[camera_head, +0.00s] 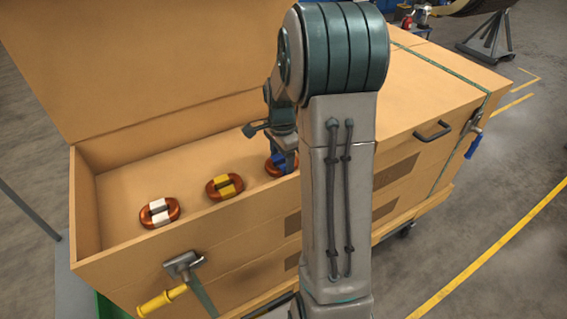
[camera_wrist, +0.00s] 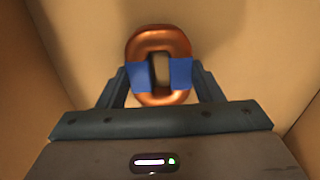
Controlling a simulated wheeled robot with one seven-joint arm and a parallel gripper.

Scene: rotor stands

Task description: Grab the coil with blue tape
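The coil with blue tape (camera_wrist: 159,43) is a copper-coloured oval ring with blue bands on its two sides. In the head view it shows partly behind my arm (camera_head: 272,168), inside the wooden crate. My gripper (camera_wrist: 160,72) points down at it. In the wrist view one finger is on each side of the coil, beside the blue bands. Hardly any gap shows between the fingers and the coil. I cannot tell whether they press on it. In the head view my arm hides most of the fingers.
A yellow-taped coil (camera_head: 224,186) and a white-taped coil (camera_head: 159,212) lie to the left in the crate (camera_head: 232,212). The crate walls stand close around my gripper. The raised lid (camera_head: 150,60) rises behind. Latches sit on the crate's outside.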

